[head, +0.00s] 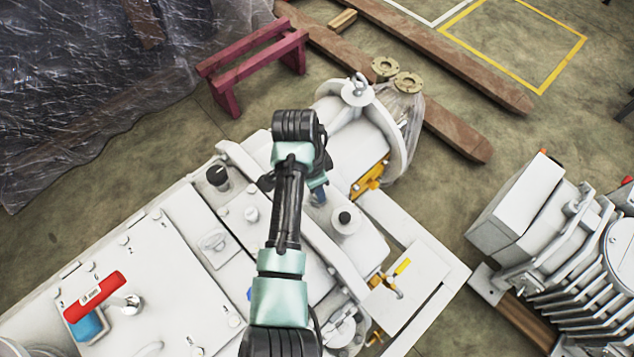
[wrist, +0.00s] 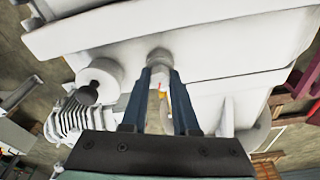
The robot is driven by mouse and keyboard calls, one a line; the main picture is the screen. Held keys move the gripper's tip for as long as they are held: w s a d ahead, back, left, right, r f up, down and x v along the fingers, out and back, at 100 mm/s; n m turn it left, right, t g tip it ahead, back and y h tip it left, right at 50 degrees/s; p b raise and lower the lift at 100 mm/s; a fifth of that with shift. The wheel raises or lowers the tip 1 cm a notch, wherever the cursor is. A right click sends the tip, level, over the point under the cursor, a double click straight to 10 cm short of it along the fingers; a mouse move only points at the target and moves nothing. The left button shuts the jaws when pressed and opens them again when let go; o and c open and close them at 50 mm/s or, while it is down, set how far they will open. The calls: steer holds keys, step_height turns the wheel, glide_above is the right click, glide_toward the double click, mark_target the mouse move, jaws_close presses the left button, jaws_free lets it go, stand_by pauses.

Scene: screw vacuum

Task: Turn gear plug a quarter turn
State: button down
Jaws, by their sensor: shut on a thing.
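The gear plug (wrist: 159,55) is a pale, rounded stub on the white machine housing, at the top centre of the wrist view. My gripper (wrist: 160,73) has its two blue fingers on either side of this plug, and is shut on it. In the head view my gripper (head: 319,194) points down at the machine, and the arm and fingers hide the plug. How far the plug is turned cannot be made out.
The white screw vacuum machine (head: 160,255) fills the area beneath my arm. A white boss with a black knob (head: 344,218) stands close right of the gripper. A red-handled tool (head: 95,297) lies at the left. A second, ribbed machine (head: 570,240) stands at the right.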

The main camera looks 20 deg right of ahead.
steer(key=shift+n+p, duration=0.9)
steer(key=shift+n, duration=0.6)
steer(key=shift+f, duration=0.1)
steer(key=c, duration=0.6)
jaws_free()
steer(key=shift+t, duration=0.3)
step_height(320, 180, up, 13)
steer(key=a, duration=0.2)
steer(key=shift+s+b, duration=0.3)
steer(key=shift+w+d, duration=0.1)
